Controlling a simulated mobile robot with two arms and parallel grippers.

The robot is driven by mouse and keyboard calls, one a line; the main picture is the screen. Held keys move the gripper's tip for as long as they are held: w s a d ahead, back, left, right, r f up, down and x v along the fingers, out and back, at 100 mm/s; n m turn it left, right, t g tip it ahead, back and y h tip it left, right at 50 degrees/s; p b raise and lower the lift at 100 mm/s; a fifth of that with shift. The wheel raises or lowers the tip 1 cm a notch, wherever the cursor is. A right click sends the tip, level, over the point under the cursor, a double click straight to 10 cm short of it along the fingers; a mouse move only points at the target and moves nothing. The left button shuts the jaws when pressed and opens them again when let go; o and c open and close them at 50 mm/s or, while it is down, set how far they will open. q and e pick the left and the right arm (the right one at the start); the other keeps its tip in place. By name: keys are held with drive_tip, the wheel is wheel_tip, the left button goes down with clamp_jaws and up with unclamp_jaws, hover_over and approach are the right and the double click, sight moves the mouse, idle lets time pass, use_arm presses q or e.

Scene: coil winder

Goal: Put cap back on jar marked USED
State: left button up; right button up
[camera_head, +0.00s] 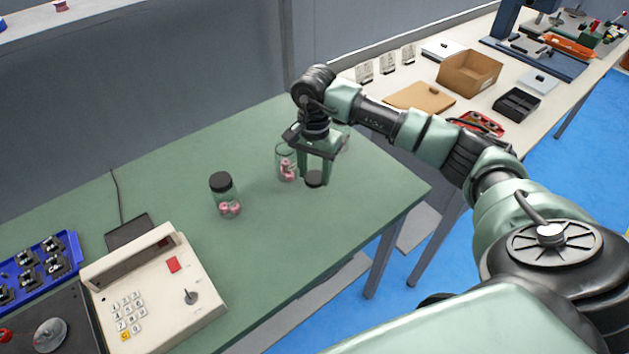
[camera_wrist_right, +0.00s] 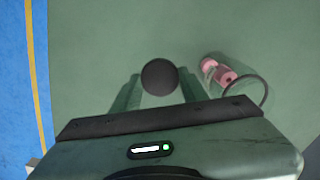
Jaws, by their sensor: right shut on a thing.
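My right gripper (camera_head: 315,176) is shut on a round black cap (camera_head: 314,180), held flat between the fingertips. In the right wrist view the cap (camera_wrist_right: 160,77) shows between the two fingers. An open glass jar (camera_head: 284,155) with pink spools inside stands on the green table just left of the gripper. In the right wrist view the jar's open rim (camera_wrist_right: 252,91) shows to the right of the cap, apart from it. A second jar (camera_head: 224,196), with a black cap on, stands farther left. No USED marking is readable on either jar. My left gripper is not in view.
Part of another glass item (camera_head: 344,138) shows behind the right gripper. A beige keypad device (camera_head: 150,290) and a blue tray (camera_head: 45,268) are at the lower left. The green table (camera_head: 300,240) is clear in front of the jars; its right edge is near.

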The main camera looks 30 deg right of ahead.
sight(315, 177)
wheel_tip(315, 177, up, 16)
drive_tip(key=b, duration=0.1)
drive_tip(key=shift+r, duration=0.1)
drive_tip(key=s+a+f+n, duration=0.4)
drive_tip(key=s+a+n, duration=0.2)
drive_tip(key=s, duration=0.1)
drive_tip(key=s+a+f+n, duration=0.5)
drive_tip(key=s+a+n, duration=0.1)
drive_tip(key=s+a, duration=0.1)
drive_tip(key=shift+s, duration=0.55)
drive_tip(key=shift+a, duration=0.1)
